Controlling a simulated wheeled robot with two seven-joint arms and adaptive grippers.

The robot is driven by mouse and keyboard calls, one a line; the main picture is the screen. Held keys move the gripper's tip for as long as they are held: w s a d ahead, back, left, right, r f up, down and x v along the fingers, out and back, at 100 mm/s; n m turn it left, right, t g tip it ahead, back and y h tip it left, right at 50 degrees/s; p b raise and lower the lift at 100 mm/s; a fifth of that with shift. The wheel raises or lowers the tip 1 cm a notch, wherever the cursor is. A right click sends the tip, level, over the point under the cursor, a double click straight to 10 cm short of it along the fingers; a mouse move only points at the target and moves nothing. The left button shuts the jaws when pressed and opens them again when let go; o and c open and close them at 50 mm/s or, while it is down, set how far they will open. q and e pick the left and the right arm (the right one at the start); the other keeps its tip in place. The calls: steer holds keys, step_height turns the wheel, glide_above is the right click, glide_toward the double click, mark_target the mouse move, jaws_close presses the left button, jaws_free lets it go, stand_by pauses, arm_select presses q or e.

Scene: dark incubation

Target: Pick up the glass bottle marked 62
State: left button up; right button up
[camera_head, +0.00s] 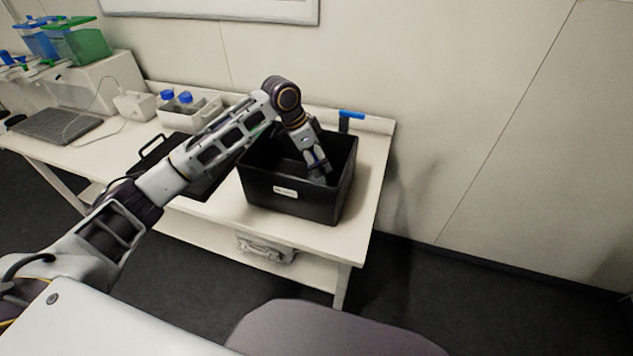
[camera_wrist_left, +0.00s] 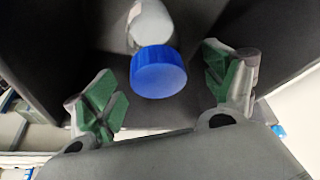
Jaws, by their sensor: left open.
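A clear glass bottle with a blue cap (camera_wrist_left: 158,72) stands inside the black box in the left wrist view. Its number cannot be read. My left gripper (camera_wrist_left: 165,88) is open, with its green-padded fingers on either side of the cap and apart from it. In the head view the left gripper (camera_head: 318,172) reaches down into the black box (camera_head: 290,203), and the bottle is hidden there. My right gripper is not in view.
A white rack (camera_head: 205,112) with blue-capped bottles stands left of the box on the white table (camera_head: 370,165). A black tray (camera_head: 158,155) lies between them. A blue-handled item (camera_head: 350,116) is behind the box.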

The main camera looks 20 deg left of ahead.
arm_select(q)
steer(key=x, duration=0.4)
steer(key=shift+s+a+f, duration=0.15)
steer(key=shift+a+f, duration=0.1)
steer(key=shift+d+f, duration=0.1)
steer(key=shift+f, duration=0.15)
steer(key=c, duration=1.7)
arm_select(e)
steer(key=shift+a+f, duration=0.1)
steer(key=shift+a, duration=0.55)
